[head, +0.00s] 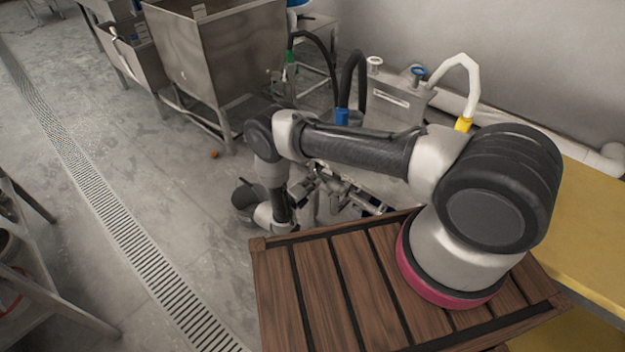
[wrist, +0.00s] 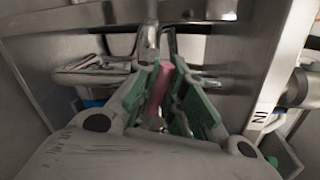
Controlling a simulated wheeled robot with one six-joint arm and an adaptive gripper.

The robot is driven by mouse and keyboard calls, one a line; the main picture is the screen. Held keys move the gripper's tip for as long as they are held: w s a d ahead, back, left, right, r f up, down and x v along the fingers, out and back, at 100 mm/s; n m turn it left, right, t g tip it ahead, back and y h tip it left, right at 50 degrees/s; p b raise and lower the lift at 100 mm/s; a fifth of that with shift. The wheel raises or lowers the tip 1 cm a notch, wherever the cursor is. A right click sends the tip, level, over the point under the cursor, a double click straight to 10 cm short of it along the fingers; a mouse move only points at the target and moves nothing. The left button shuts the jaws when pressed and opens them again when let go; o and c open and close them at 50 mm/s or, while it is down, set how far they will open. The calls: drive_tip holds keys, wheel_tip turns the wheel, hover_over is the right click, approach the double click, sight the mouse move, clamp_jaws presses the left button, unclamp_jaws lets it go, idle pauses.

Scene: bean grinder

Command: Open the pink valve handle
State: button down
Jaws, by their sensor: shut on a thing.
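The pink valve handle (wrist: 158,88) shows in the wrist view between the green-padded fingers of my gripper (wrist: 172,98). My gripper is shut on the handle, with a finger on each side of it. A metal pipe (wrist: 148,40) rises just beyond the handle. The handle's lower part and its joint to the valve are partly hidden by the fingers. In the head view my arm reaches down past the wooden slats, and the handle cannot be made out there.
A steel hopper (head: 215,55) stands at the back left. Metal panels (wrist: 262,60) flank my gripper closely in the wrist view. A yellow surface (head: 590,225) lies at the right.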

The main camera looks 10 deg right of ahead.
drive_tip(key=shift+w+a+f+n+g+h, duration=0.15)
drive_tip(key=shift+f+n+g+h, duration=0.25)
drive_tip(key=shift+f+n, duration=1.1)
drive_tip(key=shift+r, duration=0.1)
drive_tip(key=c, duration=1.5)
unclamp_jaws()
drive_tip(key=v, duration=1.2)
drive_tip(key=shift+r, duration=0.2)
